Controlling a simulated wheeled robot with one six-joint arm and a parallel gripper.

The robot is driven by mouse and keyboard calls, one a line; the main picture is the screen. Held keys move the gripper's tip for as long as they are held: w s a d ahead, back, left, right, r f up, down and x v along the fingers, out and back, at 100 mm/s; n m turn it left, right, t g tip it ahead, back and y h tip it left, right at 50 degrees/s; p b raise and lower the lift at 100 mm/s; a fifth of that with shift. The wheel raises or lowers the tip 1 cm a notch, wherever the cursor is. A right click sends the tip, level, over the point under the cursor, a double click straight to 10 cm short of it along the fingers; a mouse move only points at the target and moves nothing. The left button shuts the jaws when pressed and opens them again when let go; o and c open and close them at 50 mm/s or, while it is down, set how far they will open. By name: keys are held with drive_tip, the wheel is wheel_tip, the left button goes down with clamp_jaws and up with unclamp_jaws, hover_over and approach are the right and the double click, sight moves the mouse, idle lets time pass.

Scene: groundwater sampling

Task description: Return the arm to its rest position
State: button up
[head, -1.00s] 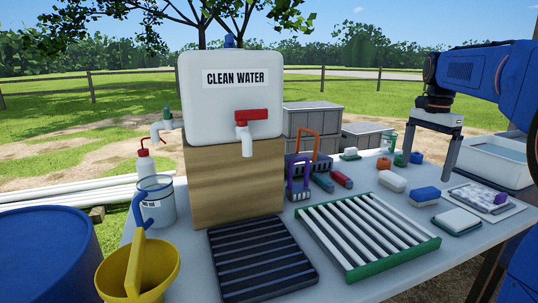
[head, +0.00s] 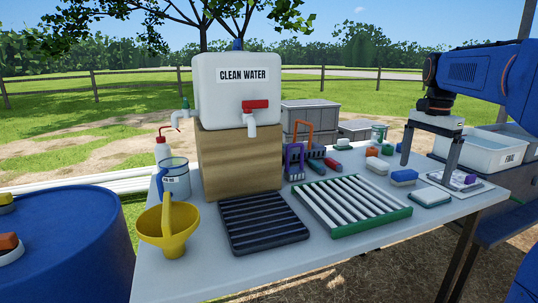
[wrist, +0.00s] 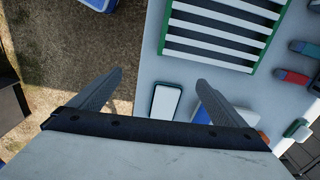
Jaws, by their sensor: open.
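My blue arm (head: 478,75) reaches in from the right edge of the head view, with its forearm about level. My gripper (head: 428,164) hangs from it, fingers pointing down and spread apart with nothing between them. It is over the right part of the grey table (head: 320,260), in front of the white tub in the picture. In the wrist view my gripper (wrist: 160,82) shows two spread fingers, with the table's edge below them.
A slatted green-framed rack (head: 353,206) and a black grate (head: 262,222) lie on the table. A yellow funnel (head: 168,232), a clean-water tank (head: 240,90) and a blue barrel (head: 70,245) stand left. A white tub (head: 490,150) and several blocks are right.

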drive_tip(key=s+a+f+n+t, duration=0.1)
drive_tip(key=s+a+f+n, duration=0.2)
drive_tip(key=s+a, duration=0.3)
drive_tip(key=s+a+f+n+t, duration=0.1)
drive_tip(key=s+a+f+n, duration=0.2)
drive_tip(key=s, duration=0.5)
drive_tip(key=s+a+f+n+t, duration=0.1)
drive_tip(key=s+a+f+n, duration=0.1)
drive_tip(key=s+f, duration=0.5)
drive_tip(key=s+a+f+n+t, duration=0.1)
drive_tip(key=s+a+f+n, duration=0.2)
drive_tip(key=s+f+n, duration=0.2)
drive_tip(key=shift+s+a+f+t, duration=0.3)
drive_tip(key=shift+s+f, duration=0.85)
drive_tip(key=shift+s, duration=0.35)
